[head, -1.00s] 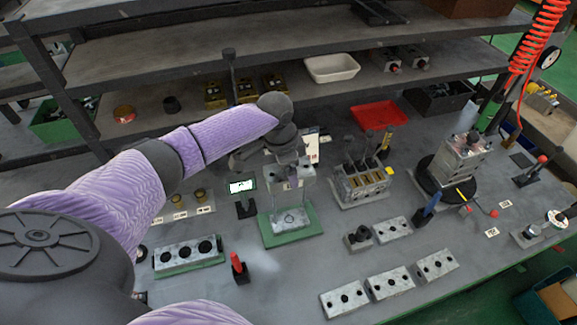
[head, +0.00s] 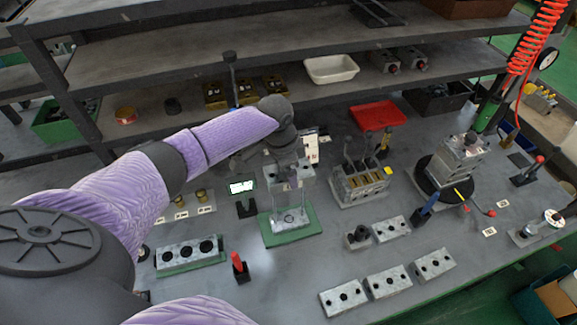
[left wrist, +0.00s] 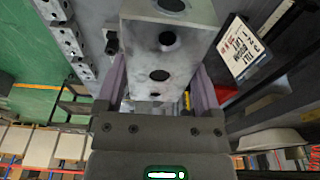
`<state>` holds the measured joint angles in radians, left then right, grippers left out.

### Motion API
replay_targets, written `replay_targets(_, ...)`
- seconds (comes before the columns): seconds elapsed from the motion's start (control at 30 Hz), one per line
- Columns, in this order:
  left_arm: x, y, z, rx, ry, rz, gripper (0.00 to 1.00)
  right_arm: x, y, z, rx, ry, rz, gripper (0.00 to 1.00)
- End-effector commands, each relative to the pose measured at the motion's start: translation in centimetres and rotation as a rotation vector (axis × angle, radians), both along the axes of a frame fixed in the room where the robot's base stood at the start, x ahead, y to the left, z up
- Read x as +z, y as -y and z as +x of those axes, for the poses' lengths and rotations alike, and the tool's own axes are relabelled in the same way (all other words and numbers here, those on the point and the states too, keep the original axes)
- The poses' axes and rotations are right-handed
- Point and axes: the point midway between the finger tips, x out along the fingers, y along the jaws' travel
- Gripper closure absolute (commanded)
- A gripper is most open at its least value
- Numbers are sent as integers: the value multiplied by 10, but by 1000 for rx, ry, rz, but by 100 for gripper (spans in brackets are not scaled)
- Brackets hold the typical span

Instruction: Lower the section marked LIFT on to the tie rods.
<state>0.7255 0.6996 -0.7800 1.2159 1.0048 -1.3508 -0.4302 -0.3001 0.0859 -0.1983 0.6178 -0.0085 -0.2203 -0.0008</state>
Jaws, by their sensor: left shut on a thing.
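A grey metal section (head: 291,177) with round ports hangs from my left gripper (head: 286,158). In the left wrist view the same block (left wrist: 168,45) is between the two fingers, which are shut on it; I cannot read a LIFT mark on it. In the head view it is held over a metal base block (head: 290,219) on a green mat (head: 306,233). Thin upright tie rods (head: 305,195) show faintly between base and section; I cannot tell whether their tips enter its holes. My right gripper is not in view.
A small lit display (head: 242,187) stands just left of the base. A printed card (head: 311,150) stands behind it. A valve block with levers (head: 360,184) is to the right. A red-handled tool (head: 239,266) is in front. Shelves (head: 200,60) run behind.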

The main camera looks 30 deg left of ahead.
Motion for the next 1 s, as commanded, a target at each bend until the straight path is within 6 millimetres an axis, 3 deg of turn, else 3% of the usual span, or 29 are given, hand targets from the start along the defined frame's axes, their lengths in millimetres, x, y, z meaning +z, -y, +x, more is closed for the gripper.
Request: replay_targets(1.0,-19,0,0,-1,2,-1,100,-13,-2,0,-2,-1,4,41)
